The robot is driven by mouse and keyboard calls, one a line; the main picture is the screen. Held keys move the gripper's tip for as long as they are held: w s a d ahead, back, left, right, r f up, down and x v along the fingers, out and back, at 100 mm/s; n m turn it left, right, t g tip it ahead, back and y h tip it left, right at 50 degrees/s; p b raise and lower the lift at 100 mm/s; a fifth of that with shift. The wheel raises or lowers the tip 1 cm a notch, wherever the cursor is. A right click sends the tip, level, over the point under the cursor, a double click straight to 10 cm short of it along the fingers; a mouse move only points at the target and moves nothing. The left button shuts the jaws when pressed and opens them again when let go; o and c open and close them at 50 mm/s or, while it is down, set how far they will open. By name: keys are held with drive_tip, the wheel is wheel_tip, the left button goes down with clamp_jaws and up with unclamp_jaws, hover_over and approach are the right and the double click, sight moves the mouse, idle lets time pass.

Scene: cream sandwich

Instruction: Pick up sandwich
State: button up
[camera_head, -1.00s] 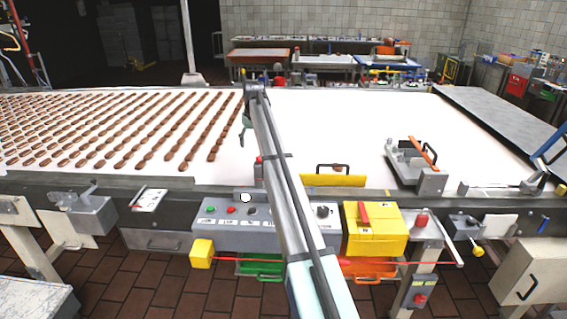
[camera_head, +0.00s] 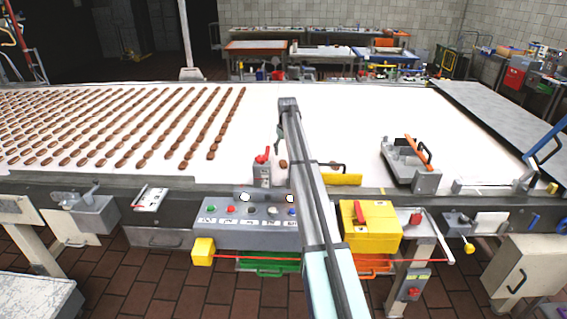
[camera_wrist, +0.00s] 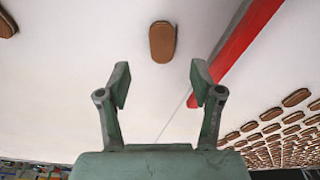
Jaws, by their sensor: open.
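A brown oval cream sandwich (camera_wrist: 162,42) lies alone on the white belt in the wrist view, ahead of my gripper's fingers and roughly centred between them. In the head view a single sandwich (camera_head: 283,164) shows just left of my arm, near the belt's front edge. My gripper (camera_wrist: 159,82) is open and empty, with a clear gap between its fingertips and the sandwich in the picture. In the head view my gripper (camera_head: 280,138) is small, left of the arm's end, and its fingers are hard to make out. Many sandwiches in rows (camera_head: 130,125) cover the belt's left side.
A red bar (camera_wrist: 238,42) lies right of the sandwich in the wrist view. A grey box with a red lever (camera_head: 263,170) stands at the belt's front edge. A yellow guard (camera_head: 342,180) and a grey clamp device (camera_head: 400,158) are farther right. The belt's middle is clear.

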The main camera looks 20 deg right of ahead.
sight(284, 163)
drive_tip(key=shift+w+f+p, duration=0.25)
drive_tip(key=shift+f+p, duration=0.25)
drive_tip(key=shift+f, duration=0.6)
drive_tip(key=shift+w+f+p, duration=0.2)
drive_tip(key=shift+f+p, duration=0.35)
drive_tip(key=shift+f, duration=0.6)
drive_tip(key=shift+w+f+p, duration=0.25)
drive_tip(key=shift+f+p, duration=0.25)
drive_tip(key=shift+f, duration=0.6)
drive_tip(key=c, duration=0.9)
